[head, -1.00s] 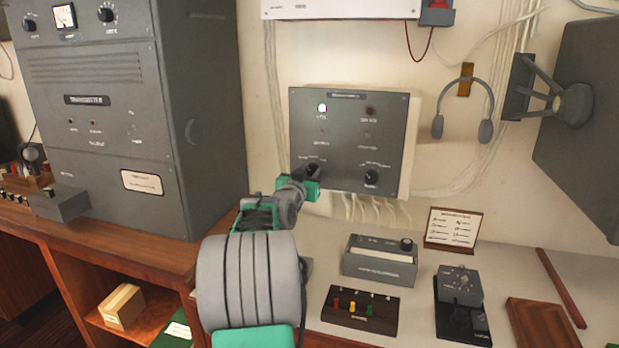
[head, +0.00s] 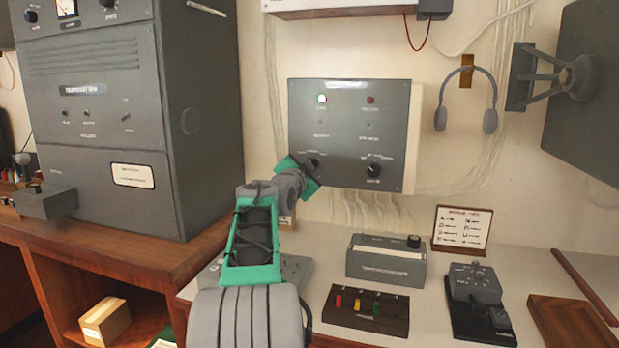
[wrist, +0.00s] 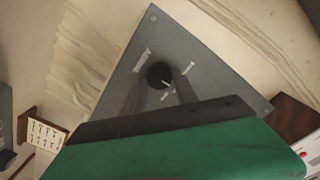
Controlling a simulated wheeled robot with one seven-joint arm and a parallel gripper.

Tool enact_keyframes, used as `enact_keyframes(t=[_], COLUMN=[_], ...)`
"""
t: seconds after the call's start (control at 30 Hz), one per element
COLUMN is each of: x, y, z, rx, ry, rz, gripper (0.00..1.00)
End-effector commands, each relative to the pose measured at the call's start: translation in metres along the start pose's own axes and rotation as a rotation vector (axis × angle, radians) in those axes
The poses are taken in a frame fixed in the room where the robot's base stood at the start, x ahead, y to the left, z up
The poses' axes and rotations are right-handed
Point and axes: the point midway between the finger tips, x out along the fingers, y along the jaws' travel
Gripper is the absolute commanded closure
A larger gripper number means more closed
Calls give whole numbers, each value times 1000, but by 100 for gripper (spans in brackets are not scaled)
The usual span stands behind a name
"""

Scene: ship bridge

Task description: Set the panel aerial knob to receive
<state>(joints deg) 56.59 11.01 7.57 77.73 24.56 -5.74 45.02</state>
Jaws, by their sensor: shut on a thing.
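The grey wall panel (head: 345,115) has two black knobs low on its face. My gripper (head: 312,166) is at the lower-left knob and shut on it. The wrist view shows this black round knob (wrist: 159,75) near a panel corner, with a short white pointer mark and white lettering beside it too small to read. My green gripper body (wrist: 190,145) covers the lower part of that view. In the head view the gripper hides most of the knob, so I cannot tell its setting there. The lower-right knob (head: 373,170) stands free.
A large grey transmitter cabinet (head: 95,120) stands left of the panel. Below are a grey box with a knob (head: 386,264), a board with coloured pieces (head: 366,312), a Morse key unit (head: 474,286) and a framed card (head: 462,229). Headphones (head: 467,100) hang at the right.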

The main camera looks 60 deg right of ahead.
Motion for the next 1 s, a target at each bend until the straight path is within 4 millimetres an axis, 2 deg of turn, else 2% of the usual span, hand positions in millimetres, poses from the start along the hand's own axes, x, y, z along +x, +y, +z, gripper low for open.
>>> enact_keyframes(t=[0.57, 0.6, 0.83, 1.0], x=[0, 0, 0, 0], y=[0, 0, 0, 0], z=[-1, -1, -1, 0], rx=[47, 47, 46, 46], ry=[1, 1, 1, 0], rz=[0, 0, 0, 0], gripper=[100, 64, 46, 44])
